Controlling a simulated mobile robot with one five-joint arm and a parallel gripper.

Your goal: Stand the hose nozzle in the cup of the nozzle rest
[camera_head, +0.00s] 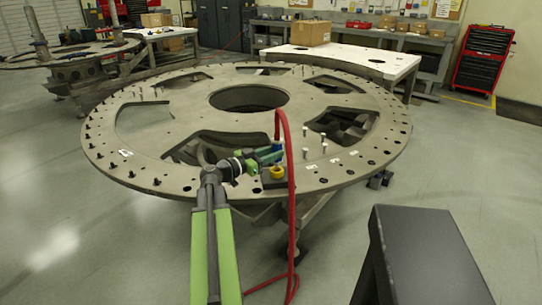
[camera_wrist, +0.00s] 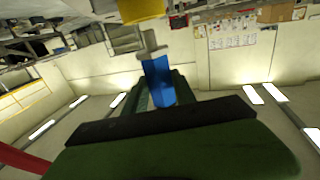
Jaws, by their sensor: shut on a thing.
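The hose nozzle is the blue piece (camera_head: 278,146) at the end of the red hose (camera_head: 291,190). My green gripper (camera_head: 267,155) is shut on it above the near part of the turret plate. In the wrist view the blue nozzle (camera_wrist: 158,82) sits between the jaws, with a grey end piece beyond it. The nozzle rest has a yellow cup (camera_head: 276,171) on a dark base, just below the held nozzle in the head view. A yellow part (camera_wrist: 141,10) also shows at the top of the wrist view. The cup's inside is hidden, and I cannot tell the exact gap.
The round turret plate (camera_head: 140,165) has large cutouts and several upright pins. The hose loops up from the nozzle and hangs over the plate's near edge to the floor. A black bench or box (camera_head: 418,235) stands at the right front.

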